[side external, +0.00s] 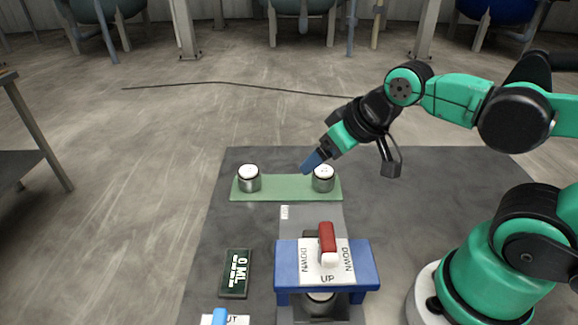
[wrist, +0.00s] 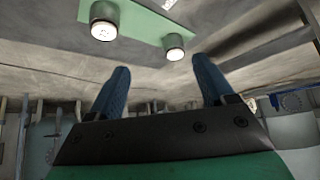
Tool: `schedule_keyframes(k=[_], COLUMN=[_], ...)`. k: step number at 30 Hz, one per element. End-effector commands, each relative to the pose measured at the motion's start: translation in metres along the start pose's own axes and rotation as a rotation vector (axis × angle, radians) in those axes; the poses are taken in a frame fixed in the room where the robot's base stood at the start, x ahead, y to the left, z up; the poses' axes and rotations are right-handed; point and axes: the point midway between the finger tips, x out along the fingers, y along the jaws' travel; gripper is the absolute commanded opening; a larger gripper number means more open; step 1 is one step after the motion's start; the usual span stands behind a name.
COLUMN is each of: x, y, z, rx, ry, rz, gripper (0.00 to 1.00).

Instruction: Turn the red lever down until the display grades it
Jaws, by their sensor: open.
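The red lever (side external: 327,240) stands on top of the blue press stand (side external: 285,272). Its white tip points toward the UP label on a white plate (side external: 312,270), which has DOWN printed at both sides. The display (side external: 235,272) lies on the mat left of the stand and shows "0 ML" in large letters, with smaller lines too small to read. My gripper (side external: 312,161) is in the air behind the stand, close to the green strip and well apart from the lever. In the wrist view my gripper's blue fingers (wrist: 163,85) are spread with nothing between them. The lever is not in the wrist view.
A green strip (side external: 285,190) behind the stand carries two metal cylinders with white tops, a left one (side external: 249,179) and a right one (side external: 323,180). A blue piece (side external: 219,317) shows at the front edge. The dark mat (side external: 430,215) is bare right of the strip.

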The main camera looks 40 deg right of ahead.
Motion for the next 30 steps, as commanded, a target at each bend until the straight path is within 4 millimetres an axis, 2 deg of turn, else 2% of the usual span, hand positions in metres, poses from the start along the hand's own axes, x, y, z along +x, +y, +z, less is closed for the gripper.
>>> schedule_keyframes(k=[1, 2, 5, 9, 12, 15, 19, 30], x=[-0.002, -0.004, -0.019, -0.054, -0.078, -0.093, -0.092, -0.057], y=[-0.007, -0.014, -0.046, -0.088, -0.104, -0.111, -0.113, -0.112], z=[0.000, 0.001, 0.007, 0.024, 0.035, 0.042, 0.049, 0.073], rx=[-0.031, -0.061, -0.217, -0.484, -0.635, -0.727, -0.756, -0.751], ry=[-0.023, -0.048, -0.177, -0.383, -0.493, -0.558, -0.583, -0.580], rz=[-0.017, -0.032, -0.101, -0.187, -0.221, -0.236, -0.239, -0.237], gripper=[0.92, 1.00, 1.00, 1.00, 1.00, 1.00, 1.00, 1.00])
